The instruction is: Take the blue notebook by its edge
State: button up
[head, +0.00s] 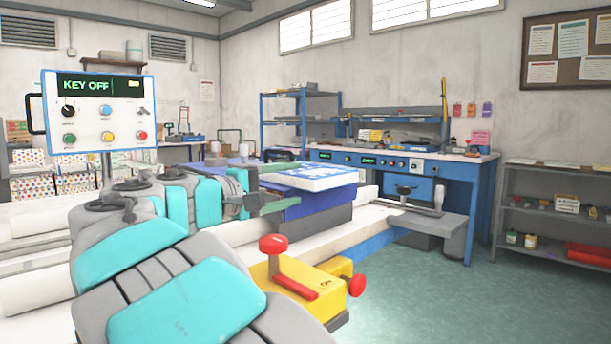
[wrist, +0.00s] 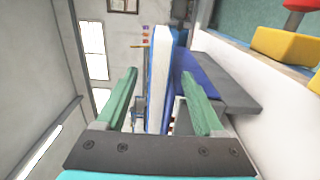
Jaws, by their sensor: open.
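The blue notebook (head: 312,176) lies flat on top of a stack, its blue-and-white cover up and its pale page edge toward my arm. In the wrist view the notebook (wrist: 160,72) stands as an upright pale slab with blue on its right side. My gripper (head: 280,192) is open at the notebook's near edge. In the wrist view its two green fingers (wrist: 158,76) stand on either side of the slab, with a gap to the left finger. I cannot tell how far the edge reaches between them. The upper finger is hard to make out in the head view.
Below the notebook are a dark blue layer (head: 318,203) and a grey block (head: 322,226). A yellow clamp (head: 312,288) with red handles stands at the front. A control box (head: 98,112) reads "KEY OFF".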

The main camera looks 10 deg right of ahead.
jog(key=shift+x, duration=3.05)
jog(key=shift+c, duration=0.2)
grip_shut()
